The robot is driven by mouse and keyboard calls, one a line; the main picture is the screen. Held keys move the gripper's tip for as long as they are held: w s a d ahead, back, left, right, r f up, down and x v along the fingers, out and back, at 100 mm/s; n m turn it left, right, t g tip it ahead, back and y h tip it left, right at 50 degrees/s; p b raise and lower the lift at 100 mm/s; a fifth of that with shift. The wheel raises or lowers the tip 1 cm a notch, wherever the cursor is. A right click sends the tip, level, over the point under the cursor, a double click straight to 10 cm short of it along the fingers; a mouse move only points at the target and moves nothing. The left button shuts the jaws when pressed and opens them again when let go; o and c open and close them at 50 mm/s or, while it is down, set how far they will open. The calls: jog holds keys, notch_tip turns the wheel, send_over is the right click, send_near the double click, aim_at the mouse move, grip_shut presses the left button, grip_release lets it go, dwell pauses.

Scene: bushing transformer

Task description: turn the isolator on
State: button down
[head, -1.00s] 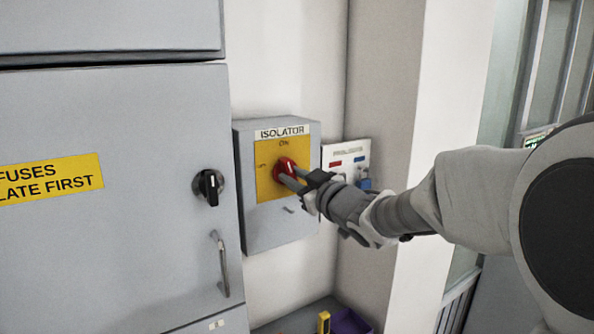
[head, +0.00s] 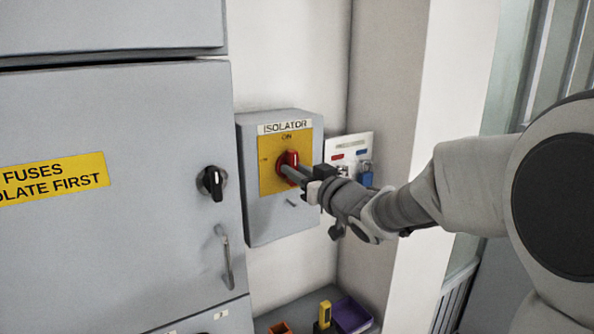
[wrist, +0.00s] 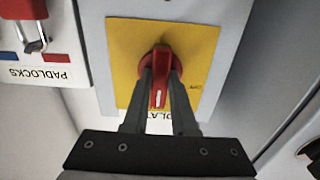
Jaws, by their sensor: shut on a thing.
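The isolator is a grey box (head: 264,222) on the wall with a yellow plate (head: 270,180) and an ISOLATOR label. Its red rotary handle (head: 291,157) stands upright below the ON mark in the head view. My gripper (head: 287,170) reaches in from the right and is shut on the handle. In the wrist view, turned upside down, the red handle (wrist: 160,82) sits between the two fingers (wrist: 160,88). Its white line points down toward the ISOLATOR label, which the gripper partly covers. The ON mark is hidden there.
A grey cabinet (head: 100,255) with a black knob (head: 212,183) and a handle stands at left. A padlock board (head: 346,147) hangs right of the isolator, behind my wrist. Below are a purple bin (head: 352,316) and a yellow item (head: 324,315). A pale pillar stands at right.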

jog(key=c, duration=0.7)
grip_release()
jog(key=shift+s+d, duration=0.1)
jog(key=b+v, duration=0.2)
jog(key=v, duration=1.5)
jog(key=shift+s+d, duration=0.1)
